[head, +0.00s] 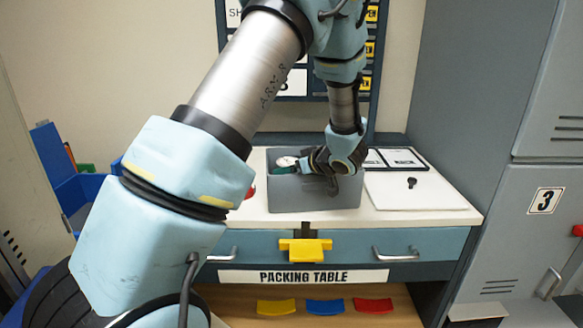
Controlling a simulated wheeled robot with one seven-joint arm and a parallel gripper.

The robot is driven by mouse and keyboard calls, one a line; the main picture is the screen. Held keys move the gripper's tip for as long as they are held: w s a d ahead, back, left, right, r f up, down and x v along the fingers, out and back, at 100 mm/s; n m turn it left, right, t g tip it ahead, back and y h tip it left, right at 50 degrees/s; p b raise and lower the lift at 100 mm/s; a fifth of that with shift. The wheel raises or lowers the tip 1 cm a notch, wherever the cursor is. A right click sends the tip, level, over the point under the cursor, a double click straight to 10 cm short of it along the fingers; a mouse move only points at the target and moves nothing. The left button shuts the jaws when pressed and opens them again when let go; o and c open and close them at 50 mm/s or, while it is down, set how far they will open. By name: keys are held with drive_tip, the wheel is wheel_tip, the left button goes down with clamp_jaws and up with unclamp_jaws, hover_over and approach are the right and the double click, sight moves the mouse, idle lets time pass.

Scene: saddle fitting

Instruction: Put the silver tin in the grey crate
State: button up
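The grey crate (314,193) stands on the white top of the packing table (420,200). My gripper (317,163) is at the crate's rim, over its right half, with its dark fingers pointing left and down. The arm and the crate's front wall hide part of the fingers, and I cannot tell whether they are open or shut. A small round pale thing (286,161) with a dark green part below it shows inside the crate, left of my gripper. I cannot make out the silver tin for certain.
A white board with a small black item (411,183) lies right of the crate, with dark-framed cards (395,158) behind it. A red round thing (250,192) is at the crate's left. Blue bins (75,185) stand at far left, grey lockers (520,220) at right.

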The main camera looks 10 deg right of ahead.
drive_tip(key=o, duration=1.2)
drive_tip(key=shift+s+f, duration=0.1)
drive_tip(key=shift+f, duration=0.3)
drive_tip(key=shift+c, duration=0.2)
drive_tip(key=shift+o, duration=0.7)
drive_tip(key=shift+s+f, duration=0.1)
drive_tip(key=shift+f, duration=0.05)
drive_tip(key=shift+r, duration=0.35)
drive_tip(key=v, duration=0.8)
drive_tip(key=r+b+v, duration=0.1)
drive_tip(key=v, duration=0.3)
drive_tip(key=shift+w, duration=0.2)
